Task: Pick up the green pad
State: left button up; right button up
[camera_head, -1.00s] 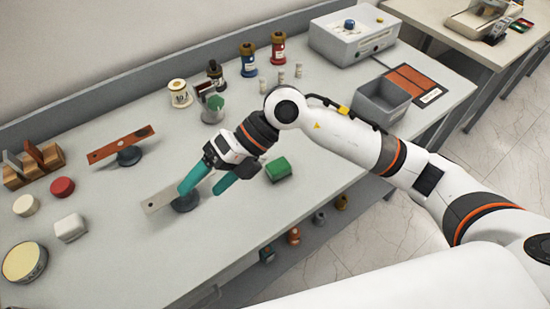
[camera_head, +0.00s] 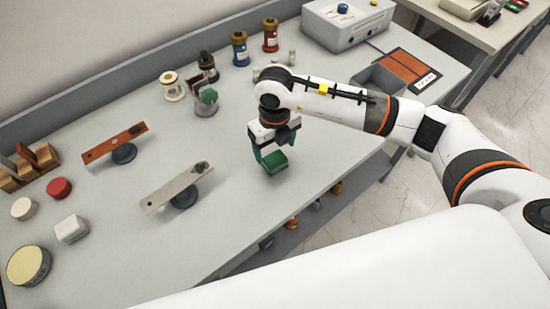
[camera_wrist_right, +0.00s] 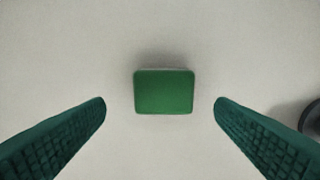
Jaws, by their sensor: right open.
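The green pad (camera_head: 275,162) is a small block with a green top, lying on the grey workbench. In the right wrist view the green pad (camera_wrist_right: 164,92) sits centred between the fingertips, slightly ahead of them, with clear gaps on both sides. My right gripper (camera_head: 273,152) points down over the pad, with its teal fingers apart. In the right wrist view my right gripper (camera_wrist_right: 160,103) is open and empty. My left gripper is not in view.
A metal bar on a dark round stand (camera_head: 183,196) is left of the pad. A grey bin (camera_head: 378,80) is at the right. Bare bench (camera_head: 225,225) lies in front of the pad.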

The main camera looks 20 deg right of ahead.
aim_at(273, 156)
jog(key=f+p, duration=0.2)
jog(key=f, duration=0.2)
jog(key=shift+a+f, duration=0.2)
jog(key=shift+f, duration=0.3)
jog(key=c, duration=1.1)
